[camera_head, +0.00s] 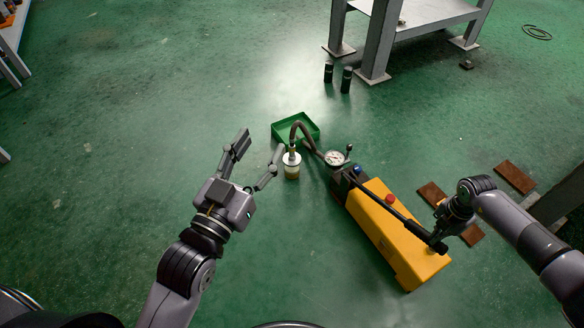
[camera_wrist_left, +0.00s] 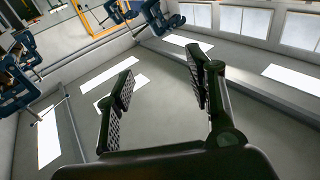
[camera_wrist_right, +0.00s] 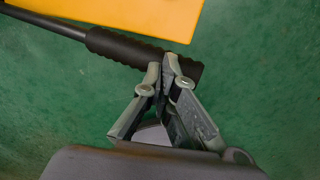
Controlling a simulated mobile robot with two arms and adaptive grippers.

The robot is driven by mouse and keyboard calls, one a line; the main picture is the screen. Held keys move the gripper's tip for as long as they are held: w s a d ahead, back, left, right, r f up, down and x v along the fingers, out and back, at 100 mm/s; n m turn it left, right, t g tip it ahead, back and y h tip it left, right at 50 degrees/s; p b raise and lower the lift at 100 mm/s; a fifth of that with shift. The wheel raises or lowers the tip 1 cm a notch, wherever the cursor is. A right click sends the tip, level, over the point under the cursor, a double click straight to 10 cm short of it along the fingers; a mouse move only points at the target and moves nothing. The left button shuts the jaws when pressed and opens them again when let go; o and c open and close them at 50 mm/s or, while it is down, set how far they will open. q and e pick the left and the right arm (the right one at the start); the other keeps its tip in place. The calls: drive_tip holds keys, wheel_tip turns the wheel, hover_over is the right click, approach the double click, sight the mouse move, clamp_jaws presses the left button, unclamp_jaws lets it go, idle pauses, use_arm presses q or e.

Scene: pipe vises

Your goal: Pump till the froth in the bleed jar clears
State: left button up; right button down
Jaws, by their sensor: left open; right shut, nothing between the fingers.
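The yellow pump (camera_head: 402,240) lies on the floor right of centre, with its black lever (camera_head: 392,212) running low along its top. The lever's dark grip also shows in the right wrist view (camera_wrist_right: 120,46). The bleed jar (camera_head: 292,162) stands upright at the pump's front end, under a dark hose (camera_head: 304,128). It has a white upper part and a tan lower part; froth is too small to tell. My right gripper (camera_wrist_right: 168,66) is shut and empty, its tips overlapping the grip's end; contact is unclear. My left gripper (camera_head: 262,145) is open and empty, left of the jar.
A round gauge (camera_head: 334,158) sits between hose and pump. A green tray (camera_head: 313,133) lies behind the jar. Brown plates (camera_head: 515,177) lie at the right. Two dark cylinders (camera_head: 346,80) stand near a grey table leg (camera_head: 379,40).

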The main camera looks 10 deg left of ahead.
drive_tip(key=shift+s+d+f+b, duration=0.1)
drive_tip(key=shift+f+b, duration=0.1)
drive_tip(key=shift+f, duration=0.25)
drive_tip(key=shift+s+d+f+b, duration=0.1)
drive_tip(key=shift+f+b, duration=0.1)
drive_tip(key=shift+f, duration=0.25)
drive_tip(key=shift+s+f+b, duration=0.15)
drive_tip(key=shift+f+b, duration=0.3)
drive_tip(key=shift+f, duration=0.3)
use_arm(q)
drive_tip(key=s+r+t+h, duration=0.2)
drive_tip(key=s+r+t, duration=0.2)
drive_tip(key=r, duration=0.6)
drive_tip(key=shift+s+t+b, duration=0.4)
drive_tip(key=shift+t, duration=1)
use_arm(e)
drive_tip(key=shift+s+d+f, duration=0.15)
drive_tip(key=shift+f, duration=0.55)
use_arm(q)
drive_tip(key=shift+r, duration=0.1)
